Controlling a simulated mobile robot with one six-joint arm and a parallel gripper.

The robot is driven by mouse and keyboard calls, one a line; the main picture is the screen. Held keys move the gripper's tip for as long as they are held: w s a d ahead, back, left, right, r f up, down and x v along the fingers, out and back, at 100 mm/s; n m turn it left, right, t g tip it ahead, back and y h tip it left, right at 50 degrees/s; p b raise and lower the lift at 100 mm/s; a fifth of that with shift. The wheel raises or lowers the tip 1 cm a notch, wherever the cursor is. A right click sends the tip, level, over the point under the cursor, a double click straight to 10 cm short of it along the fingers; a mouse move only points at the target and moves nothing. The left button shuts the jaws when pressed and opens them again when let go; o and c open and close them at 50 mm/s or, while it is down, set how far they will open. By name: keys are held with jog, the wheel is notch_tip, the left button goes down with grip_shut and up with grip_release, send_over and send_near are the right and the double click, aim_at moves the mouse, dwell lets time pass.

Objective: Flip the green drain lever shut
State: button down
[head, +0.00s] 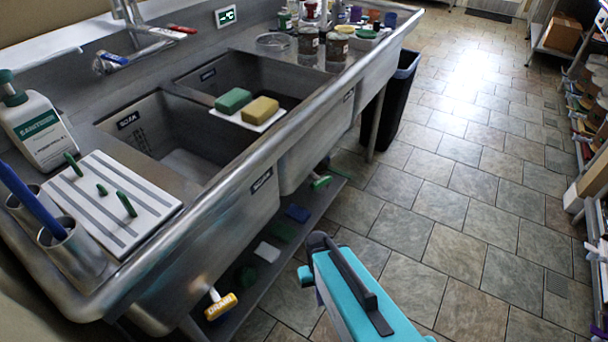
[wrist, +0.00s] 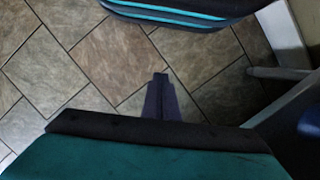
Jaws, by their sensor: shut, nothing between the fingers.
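The green drain lever (head: 321,182) shows in the head view under the far sink basin, near the front edge of the sink. It is small there, and I cannot tell its exact setting. It does not show in the wrist view. My gripper (wrist: 160,78) is shut and empty in the wrist view, with its dark fingers together over the tiled floor. In the head view my teal arm is at the bottom centre, in front of the sink, nearer to me than the green lever and apart from it. My fingertips are hard to make out there.
A yellow drain lever (head: 220,305) hangs under the near basin. A low shelf (head: 258,300) under the sink holds blue, white and green blocks. A sink leg (head: 375,125) and a black bin (head: 398,100) stand beyond the green lever. The tiled floor to the right is clear.

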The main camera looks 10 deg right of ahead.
jog(key=s+r+g+p, duration=0.1)
jog(key=s+r+p, duration=0.5)
jog(key=r+p, duration=0.5)
jog(key=s+r+g+p, duration=0.1)
jog(key=s+r+p, duration=0.5)
jog(key=r+p, duration=0.4)
jog(key=p, duration=0.6)
jog(key=shift+s+r, duration=0.3)
jog(key=shift+r, duration=0.1)
jog(key=shift+s, duration=0.1)
